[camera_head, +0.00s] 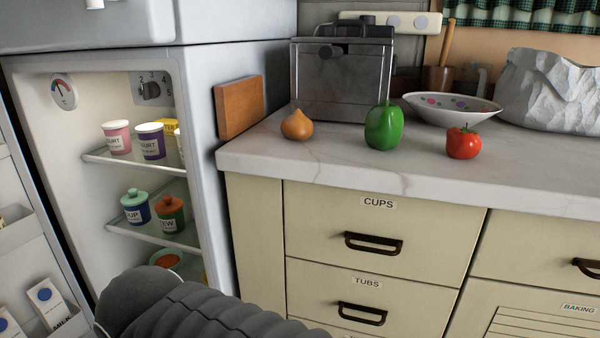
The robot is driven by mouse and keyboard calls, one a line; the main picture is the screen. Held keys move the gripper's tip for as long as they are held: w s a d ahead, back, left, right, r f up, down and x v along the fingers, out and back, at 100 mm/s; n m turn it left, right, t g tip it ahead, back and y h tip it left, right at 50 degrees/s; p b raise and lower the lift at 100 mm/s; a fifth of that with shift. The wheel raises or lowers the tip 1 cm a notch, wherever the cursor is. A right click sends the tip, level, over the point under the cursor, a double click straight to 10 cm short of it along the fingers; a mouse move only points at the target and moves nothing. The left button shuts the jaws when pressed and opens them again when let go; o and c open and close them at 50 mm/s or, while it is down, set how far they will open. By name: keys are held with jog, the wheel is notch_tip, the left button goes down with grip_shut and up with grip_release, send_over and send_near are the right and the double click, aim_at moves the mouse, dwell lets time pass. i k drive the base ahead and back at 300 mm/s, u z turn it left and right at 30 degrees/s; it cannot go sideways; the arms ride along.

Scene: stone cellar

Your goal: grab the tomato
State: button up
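A red tomato (463,143) with a small green stem sits on the marble countertop (350,166), near its front edge and right of the middle. It stands apart to the right of a green pepper (384,127). A part of my arm, dark grey and ribbed, shows at the bottom left, in front of the fridge and the drawers. My gripper is not in view, so its state and its place relative to the tomato are hidden.
An onion (297,125) sits left of the pepper. Behind are a metal toaster (342,82), a patterned bowl (452,108) and a crumpled pale bag (552,88). A fridge (225,150) stands open at left with jars on shelves. Drawers labelled CUPS (378,225) and TUBS are shut.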

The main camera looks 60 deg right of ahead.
aim_at(464, 144)
jog(key=z, duration=2.5)
